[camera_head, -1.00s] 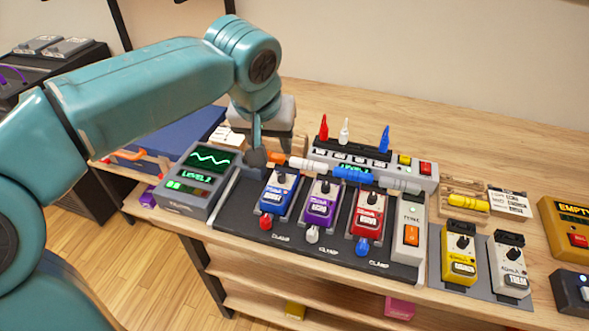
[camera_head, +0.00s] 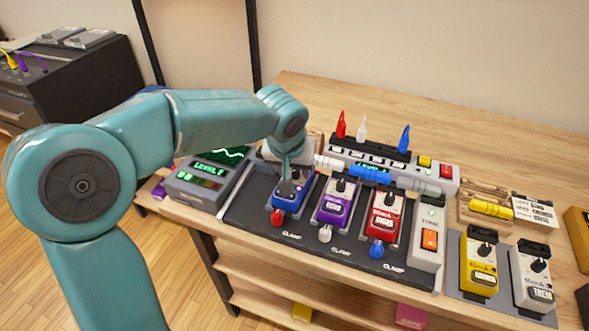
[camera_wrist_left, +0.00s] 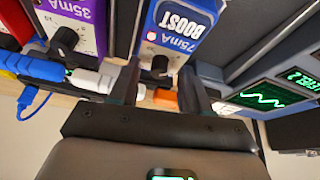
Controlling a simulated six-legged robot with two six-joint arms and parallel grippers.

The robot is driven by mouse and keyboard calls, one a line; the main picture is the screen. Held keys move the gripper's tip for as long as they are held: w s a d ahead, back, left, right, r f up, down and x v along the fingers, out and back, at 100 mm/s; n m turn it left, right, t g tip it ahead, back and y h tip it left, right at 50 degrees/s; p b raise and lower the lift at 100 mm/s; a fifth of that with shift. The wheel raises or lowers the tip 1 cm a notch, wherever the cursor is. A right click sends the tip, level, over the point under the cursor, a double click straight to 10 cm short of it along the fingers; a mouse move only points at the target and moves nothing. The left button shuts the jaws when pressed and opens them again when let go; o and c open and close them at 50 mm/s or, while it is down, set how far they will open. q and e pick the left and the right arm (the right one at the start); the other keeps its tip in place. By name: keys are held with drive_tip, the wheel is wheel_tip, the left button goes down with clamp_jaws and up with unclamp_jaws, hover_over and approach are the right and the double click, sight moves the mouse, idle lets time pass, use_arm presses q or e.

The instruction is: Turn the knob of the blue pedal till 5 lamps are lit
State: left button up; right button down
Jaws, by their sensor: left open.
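The blue pedal (camera_head: 290,203) stands at the left end of the dark pedal board, left of the purple pedal. In the wrist view it appears upside down, with the words BOOST and 75mA (camera_wrist_left: 176,38). Its dark knob (camera_wrist_left: 160,66) shows between the fingers of my left gripper (camera_wrist_left: 160,78), which is open. In the head view my left gripper (camera_head: 288,186) is over the knob end of the blue pedal and hides its knob. The level meter (camera_head: 203,182) stands left of the board with a green wave screen and small lit lamps, too small to count. My right gripper is not in view.
The purple pedal (camera_head: 333,208) and red pedal (camera_head: 383,221) stand close by on the board. Cable plugs (camera_head: 370,176) lie behind them, before a power strip (camera_head: 440,180). Two more pedals stand at the right. Bare wood lies behind.

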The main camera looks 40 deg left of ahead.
use_arm(q)
drive_tip(key=shift+w+f, duration=0.15)
drive_tip(key=shift+f, duration=0.1)
clamp_jaws()
